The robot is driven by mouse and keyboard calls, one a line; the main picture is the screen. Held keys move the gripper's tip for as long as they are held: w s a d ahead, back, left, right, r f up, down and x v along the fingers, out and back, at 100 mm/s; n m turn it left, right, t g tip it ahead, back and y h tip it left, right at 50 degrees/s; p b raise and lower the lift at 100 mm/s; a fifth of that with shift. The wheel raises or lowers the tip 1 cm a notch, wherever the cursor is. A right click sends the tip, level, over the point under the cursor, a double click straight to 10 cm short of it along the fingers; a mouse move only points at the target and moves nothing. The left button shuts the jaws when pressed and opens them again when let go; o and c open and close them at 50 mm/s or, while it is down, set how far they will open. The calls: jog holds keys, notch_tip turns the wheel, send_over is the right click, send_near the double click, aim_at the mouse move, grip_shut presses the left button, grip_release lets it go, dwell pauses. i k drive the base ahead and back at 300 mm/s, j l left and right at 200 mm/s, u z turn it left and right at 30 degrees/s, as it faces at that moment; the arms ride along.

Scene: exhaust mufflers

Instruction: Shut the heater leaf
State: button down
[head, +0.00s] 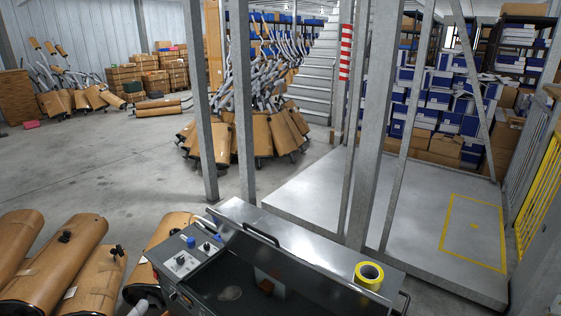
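The heater appears to be the grey metal box (215,262) at the bottom centre of the head view, with knobs and switches on its left panel. A long silver leaf (310,258) with a black bar handle (261,234) runs along its far side. In front of the leaf the box is open, showing a dark interior (240,291) with a few small items inside. The leaf's exact angle is hard to tell. My gripper is not in view.
Brown wrapped mufflers (62,262) lie at the lower left, close to the heater. Grey steel posts (375,130) stand behind it. A low metal platform (400,225) with a yellow marked square lies to the right. The concrete floor (110,175) at left middle is clear.

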aim_at(342, 296)
jog(key=i+j+u, duration=0.15)
jog(key=i+j, duration=0.25)
jog(key=j, duration=0.2)
jog(key=i+j+u, duration=0.15)
jog(key=i+j, duration=0.25)
jog(key=j, duration=0.15)
